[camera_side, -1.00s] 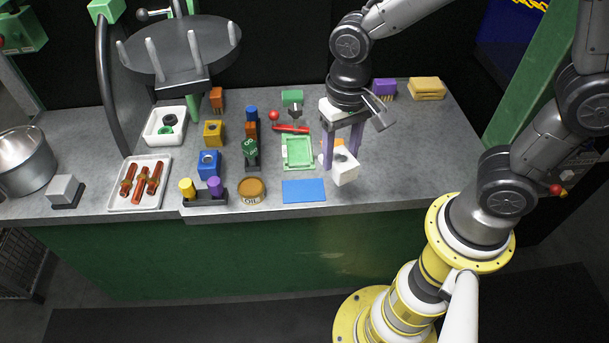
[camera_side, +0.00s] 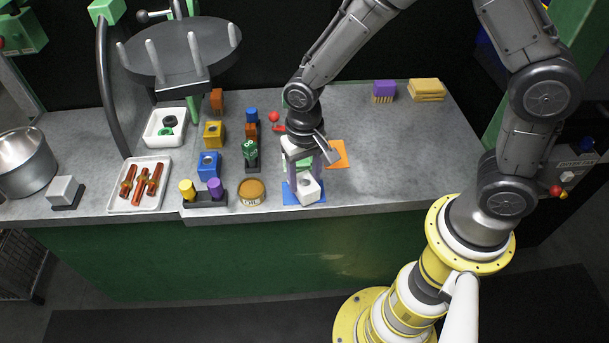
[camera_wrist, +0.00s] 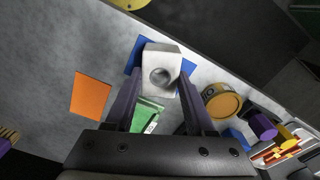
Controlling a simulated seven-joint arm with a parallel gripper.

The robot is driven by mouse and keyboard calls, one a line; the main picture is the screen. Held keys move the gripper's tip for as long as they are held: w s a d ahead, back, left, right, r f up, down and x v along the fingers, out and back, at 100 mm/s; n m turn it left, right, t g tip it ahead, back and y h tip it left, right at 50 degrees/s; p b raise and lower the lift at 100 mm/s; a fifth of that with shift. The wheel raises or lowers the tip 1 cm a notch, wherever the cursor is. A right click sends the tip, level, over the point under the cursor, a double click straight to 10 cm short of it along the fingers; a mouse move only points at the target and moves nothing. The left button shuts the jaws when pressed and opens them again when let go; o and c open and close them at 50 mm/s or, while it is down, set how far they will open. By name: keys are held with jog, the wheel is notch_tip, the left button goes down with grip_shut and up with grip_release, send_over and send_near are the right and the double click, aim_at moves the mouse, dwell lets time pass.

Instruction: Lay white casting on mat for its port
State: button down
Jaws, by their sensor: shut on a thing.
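The white casting (camera_side: 308,191) is a block with a round port, which faces the camera in the wrist view (camera_wrist: 163,60). My gripper (camera_side: 306,179) is shut on it, with one purple finger on each side. The casting is over the blue mat (camera_side: 288,197) and hides most of it. Blue corners of this mat show on both sides of the casting in the wrist view (camera_wrist: 133,53). I cannot tell whether the casting touches the mat. An orange mat (camera_side: 340,155) lies bare behind and to the right, and also shows in the wrist view (camera_wrist: 91,93).
The oil tin (camera_side: 251,192) stands close to the left of the blue mat, beside a holder with yellow and purple pegs (camera_side: 205,199). The table to the right is clear, up to a purple brush (camera_side: 384,91) and yellow sponges (camera_side: 427,89).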

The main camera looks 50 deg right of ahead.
jog(key=shift+f, duration=0.15)
jog(key=shift+c, duration=1.3)
grip_release()
notch_tip(320, 180, up, 13)
jog(key=shift+f, duration=0.2)
jog(key=s+d+r+n+t, duration=0.2)
jog(key=s+d+r, duration=0.2)
jog(key=s, duration=0.4)
jog(key=s+d+r+n+t, duration=0.2)
jog(key=s+d+r, duration=0.3)
jog(key=s, duration=0.3)
jog(key=shift+s+d+n+t, duration=0.3)
jog(key=shift+d+t, duration=0.5)
jog(key=shift+d, duration=0.05)
